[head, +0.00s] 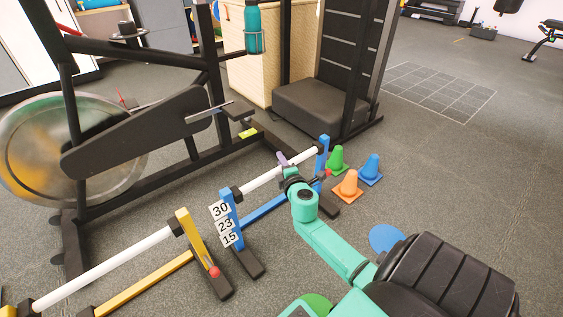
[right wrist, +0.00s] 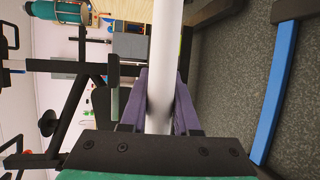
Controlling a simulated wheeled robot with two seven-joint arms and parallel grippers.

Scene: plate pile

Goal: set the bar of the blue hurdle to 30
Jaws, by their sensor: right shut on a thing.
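The blue hurdle (head: 227,206) stands on the floor in the middle of the head view, with labels 30, 23 and 15 from top to bottom on its left post. Its white bar (head: 262,180) runs from near the top of that post, about level with the 30 label, to the right post (head: 322,150). Whether its ends rest on holders is unclear. My right gripper (head: 284,161) is shut on the bar, toward its right end. In the right wrist view the purple fingers clasp both sides of the bar (right wrist: 164,60). My left gripper is not in view.
A yellow hurdle (head: 190,235) with its own white bar stands to the left. An exercise bike (head: 135,130) stands behind. The floor on the right is open.

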